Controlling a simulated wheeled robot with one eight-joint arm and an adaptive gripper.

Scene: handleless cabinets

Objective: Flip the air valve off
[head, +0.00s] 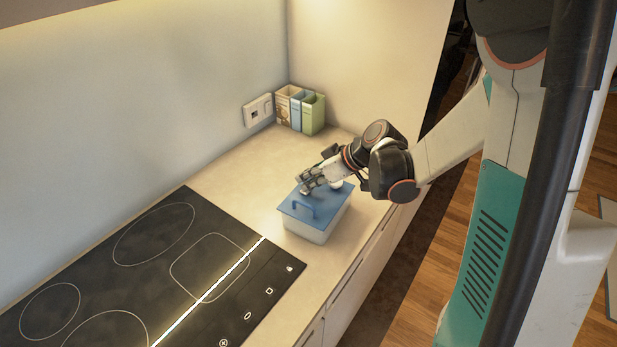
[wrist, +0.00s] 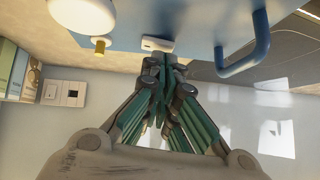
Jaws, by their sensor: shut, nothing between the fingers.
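A white box (head: 305,231) with a blue lid (head: 330,206) stands on the counter. The lid has a blue loop handle (head: 300,207); the handle also shows in the wrist view (wrist: 262,45). In the wrist view, a small white piece (wrist: 157,43), a brass peg (wrist: 99,46) and a round white knob (wrist: 82,12) sit on the lid; I cannot tell for sure which is the air valve. My gripper (head: 305,188) is shut and empty over the lid. Its fingertips (wrist: 161,62) are right by the small white piece; contact is unclear.
A black cooktop (head: 150,260) lies left of the box. Several upright cartons (head: 300,109) stand in the back corner, beside a wall socket (head: 257,109). The counter between box and cartons is clear. The counter's front edge is close right of the box.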

